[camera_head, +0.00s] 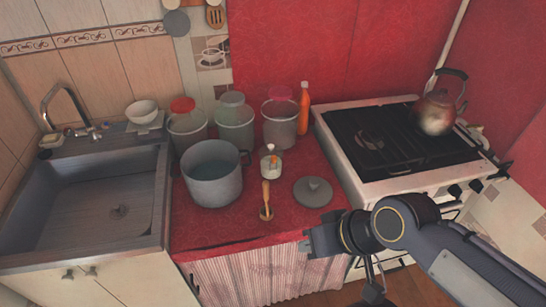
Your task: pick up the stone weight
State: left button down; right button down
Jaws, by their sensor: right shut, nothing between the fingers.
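A grey round piece with a small knob on top (312,191) lies flat on the red counter, right of the middle. It is the likeliest stone weight, though it also looks like a pot lid. My right gripper (307,241) comes in from the right at the counter's front edge. It is shut and empty, nearer to me than the grey piece and apart from it in the picture. My left gripper is out of view.
A big grey pot (212,178) stands on the red counter (225,228). Several jars stand behind it. A small jar (271,163) and a wooden-handled tool (266,200) are left of the grey piece. The stove (345,150) with a kettle (437,112) is right, the sink (85,205) left.

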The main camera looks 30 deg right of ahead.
aim_at(312, 192)
jog(key=z, duration=1.3)
